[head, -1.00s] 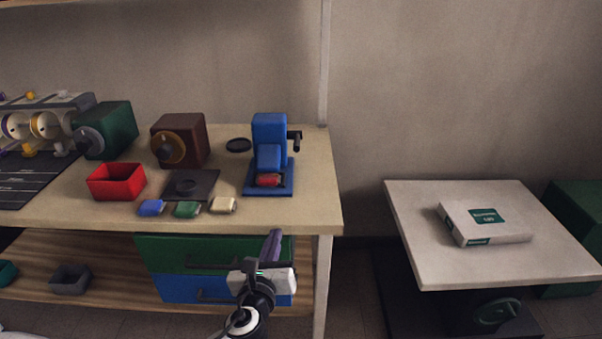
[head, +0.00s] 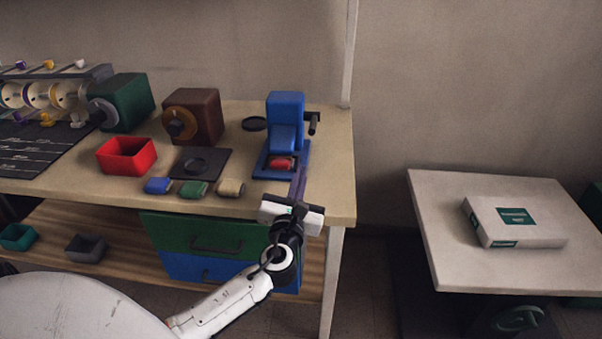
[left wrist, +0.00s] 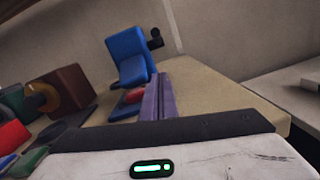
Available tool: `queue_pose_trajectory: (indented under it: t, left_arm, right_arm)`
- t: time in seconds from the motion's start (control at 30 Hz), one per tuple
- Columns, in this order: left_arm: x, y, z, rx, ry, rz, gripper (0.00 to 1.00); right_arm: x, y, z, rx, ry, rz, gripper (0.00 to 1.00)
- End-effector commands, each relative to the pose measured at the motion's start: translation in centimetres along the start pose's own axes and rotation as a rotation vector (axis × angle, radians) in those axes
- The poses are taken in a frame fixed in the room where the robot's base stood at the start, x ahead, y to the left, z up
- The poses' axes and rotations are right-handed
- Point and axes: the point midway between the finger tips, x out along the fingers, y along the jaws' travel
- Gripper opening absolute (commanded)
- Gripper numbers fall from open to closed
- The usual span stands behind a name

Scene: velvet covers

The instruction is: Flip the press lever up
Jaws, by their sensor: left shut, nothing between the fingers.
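The blue press (head: 285,122) stands near the right end of the workbench, with a red piece (head: 282,162) at the front of its base. Its black lever (head: 313,122) sticks out on the upper right side, with its handle hanging down. In the left wrist view the press (left wrist: 128,58) and the dark lever (left wrist: 156,40) show beyond the fingers. My left gripper (head: 299,180) is in front of the press at the bench's front edge, its purple fingers shut with nothing between them; they also show in the left wrist view (left wrist: 158,97). My right gripper is not in view.
A red bin (head: 127,157), a brown box (head: 193,115) with a round dial and a green box (head: 122,102) stand left of the press. Several small colored pieces lie along the bench front. A white side table (head: 440,240) stands right, across a gap.

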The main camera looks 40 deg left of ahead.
Motion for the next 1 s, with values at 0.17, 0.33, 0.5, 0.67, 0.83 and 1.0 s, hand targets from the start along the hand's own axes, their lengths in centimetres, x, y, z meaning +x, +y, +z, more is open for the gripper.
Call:
queue_pose_trajectory:
  t: [0.17,0.33,0.5,0.67,0.83,1.0]
  left_arm:
    - [4.1,0.0,0.0,0.0,-0.001,0.002,0.0]
    - [7.3,0.1,0.4,-0.002,-0.001,0.002,0.0]
    - [7.6,0.0,3.0,-0.004,0.0,0.0,0.0]
    - [7.8,0.0,3.8,-0.002,0.001,0.0,0.0]
    - [7.8,0.0,3.9,-0.002,0.001,0.0,0.0]
    - [7.8,0.0,3.9,-0.002,0.001,0.0,0.0]
  right_arm:
    - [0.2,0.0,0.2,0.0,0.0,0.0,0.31]
    - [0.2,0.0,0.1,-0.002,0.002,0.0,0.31]
    - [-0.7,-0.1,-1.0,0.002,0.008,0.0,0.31]
    - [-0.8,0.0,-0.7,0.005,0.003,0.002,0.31]
    - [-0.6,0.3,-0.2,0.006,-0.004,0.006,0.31]
    - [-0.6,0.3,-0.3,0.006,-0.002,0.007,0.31]
